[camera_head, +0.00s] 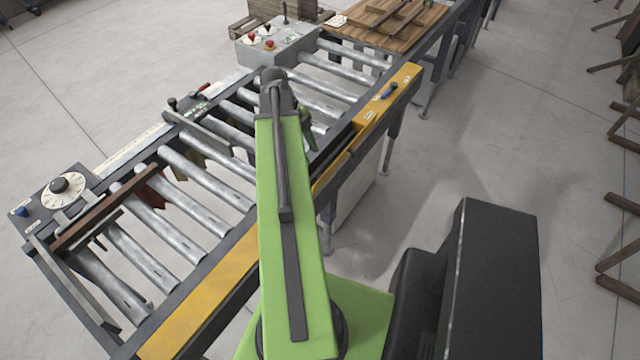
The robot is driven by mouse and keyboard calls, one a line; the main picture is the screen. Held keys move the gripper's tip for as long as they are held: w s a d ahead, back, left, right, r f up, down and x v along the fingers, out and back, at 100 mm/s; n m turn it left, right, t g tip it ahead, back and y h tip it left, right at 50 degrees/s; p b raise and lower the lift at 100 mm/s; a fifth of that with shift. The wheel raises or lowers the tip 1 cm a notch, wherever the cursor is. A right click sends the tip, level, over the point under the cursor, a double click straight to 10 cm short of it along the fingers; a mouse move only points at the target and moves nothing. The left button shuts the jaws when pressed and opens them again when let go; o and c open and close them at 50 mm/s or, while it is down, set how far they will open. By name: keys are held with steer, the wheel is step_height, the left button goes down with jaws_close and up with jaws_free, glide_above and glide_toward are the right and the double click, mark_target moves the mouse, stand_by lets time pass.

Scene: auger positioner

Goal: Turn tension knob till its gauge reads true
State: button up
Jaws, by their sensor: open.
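A black knob (59,185) sits at the middle of a round white dial (66,191) with dark marks around its rim. The dial is on a dark control panel (35,226) at the left end of the roller conveyor. The dial's marks are too small to read, and I cannot tell for sure that this is the tension knob. My green arm rises from the bottom middle over the conveyor, to the right of the dial and well apart from it.
The roller conveyor (205,215) with a yellow side rail (215,285) runs diagonally. A brown bar (105,212) crosses it beside the dial. A blue button (21,211) is on the panel. A grey box (278,46) with red buttons stands farther back.

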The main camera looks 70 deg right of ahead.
mark_target(319, 176)
steer(key=b+x, duration=0.7)
steer(key=x, duration=0.3)
steer(key=shift+w+f+b, duration=0.1)
steer(key=shift+b, duration=0.3)
jaws_close()
